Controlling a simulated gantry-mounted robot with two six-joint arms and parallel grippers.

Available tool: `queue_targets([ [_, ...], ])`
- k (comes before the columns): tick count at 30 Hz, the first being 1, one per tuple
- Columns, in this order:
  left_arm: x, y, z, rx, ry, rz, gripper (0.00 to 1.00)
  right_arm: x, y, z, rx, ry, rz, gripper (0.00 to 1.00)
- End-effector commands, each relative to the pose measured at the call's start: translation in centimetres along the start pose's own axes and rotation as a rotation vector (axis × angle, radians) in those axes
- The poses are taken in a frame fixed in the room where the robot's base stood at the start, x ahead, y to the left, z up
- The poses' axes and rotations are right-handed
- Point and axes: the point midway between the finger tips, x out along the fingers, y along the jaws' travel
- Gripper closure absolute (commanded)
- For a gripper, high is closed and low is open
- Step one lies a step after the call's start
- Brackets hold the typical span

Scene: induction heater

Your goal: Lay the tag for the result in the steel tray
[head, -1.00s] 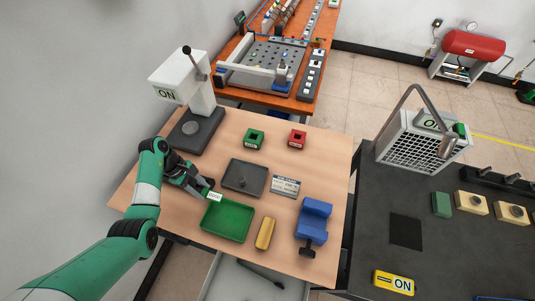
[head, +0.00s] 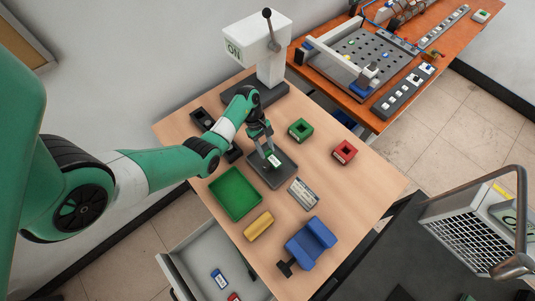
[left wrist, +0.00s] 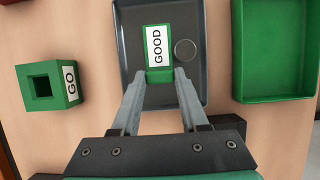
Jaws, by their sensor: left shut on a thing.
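The GOOD tag (head: 274,160), white with black letters and a green end, is held in my left gripper (head: 268,150). The left wrist view shows the fingers (left wrist: 160,78) shut on the green end of the tag (left wrist: 157,47). The tag is over the dark grey steel tray (head: 283,177), within its outline. I cannot tell whether it touches the tray floor. In the left wrist view, the tray (left wrist: 190,90) also holds a round grey disc (left wrist: 185,50) just right of the tag. My right gripper is not in view.
A green tray (head: 235,193) lies beside the steel tray. A green GO block (head: 300,130), red block (head: 344,151), printed card (head: 303,193), yellow block (head: 258,226) and blue vice (head: 308,243) stand around. A white press (head: 255,45) is behind. An open drawer (head: 190,265) juts out in front.

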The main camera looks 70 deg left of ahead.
Motion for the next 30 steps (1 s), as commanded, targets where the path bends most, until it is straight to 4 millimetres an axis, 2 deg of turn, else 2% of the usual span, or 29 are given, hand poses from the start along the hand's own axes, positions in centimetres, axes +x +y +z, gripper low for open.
queue_targets([
  [3, 2.3, -0.1, -0.9, -0.001, -0.001, -0.004, 1.00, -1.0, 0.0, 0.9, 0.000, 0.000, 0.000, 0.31],
  [6, 3.4, -0.1, -1.4, -0.001, -0.001, -0.003, 1.00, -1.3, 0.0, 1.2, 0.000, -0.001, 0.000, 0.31],
  [17, 3.7, -0.1, -1.5, 0.000, 0.000, -0.001, 1.00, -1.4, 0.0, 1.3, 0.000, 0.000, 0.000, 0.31],
  [18, 3.7, -0.1, -1.5, 0.000, 0.000, -0.001, 0.54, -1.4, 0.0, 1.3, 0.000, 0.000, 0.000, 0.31],
  [21, 3.6, -0.1, -1.5, 0.000, 0.000, -0.001, 0.36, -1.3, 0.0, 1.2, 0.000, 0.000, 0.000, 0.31],
  [23, 3.6, -0.1, -1.5, 0.000, 0.000, -0.001, 0.26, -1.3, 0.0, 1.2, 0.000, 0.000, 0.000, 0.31],
  [30, 3.6, -0.1, -1.5, 0.000, 0.000, -0.001, 0.26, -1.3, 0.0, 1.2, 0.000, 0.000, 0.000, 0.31],
])
